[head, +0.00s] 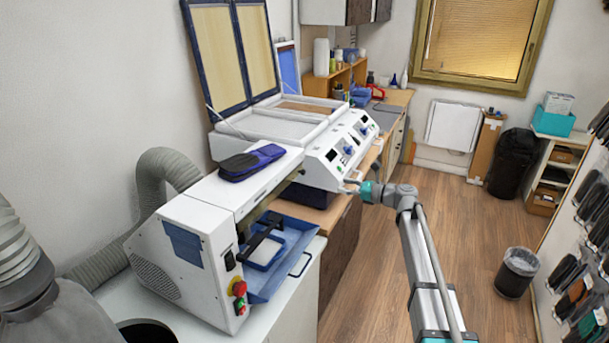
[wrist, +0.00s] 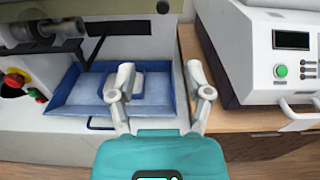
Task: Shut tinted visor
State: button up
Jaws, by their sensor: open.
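I cannot make out the tinted visor for certain. A white machine (head: 190,255) stands at the lower left, with a red and green switch on its front. A dark blue, flat object (head: 250,162) lies on its top; I cannot tell whether it is a visor or a loose item. A blue tray (head: 268,287) sits at the machine's open front, and it also shows in the wrist view (wrist: 70,92). My gripper (head: 362,188) is out in front of the machines. In the wrist view my gripper (wrist: 158,80) is open and empty, with its fingers in front of the tray.
A white press (head: 340,150) with its framed lid (head: 230,50) raised stands behind, to the right of the machine in the wrist view. A grey hose (head: 165,170) runs beside the wall.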

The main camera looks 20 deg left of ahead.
jog(key=shift+w+a+r+m, duration=0.3)
jog(key=shift+r, duration=0.05)
jog(key=shift+a, duration=0.1)
jog(key=w+a, duration=0.1)
jog(key=a, duration=1.2)
jog(key=shift+a, duration=0.25)
grip_shut()
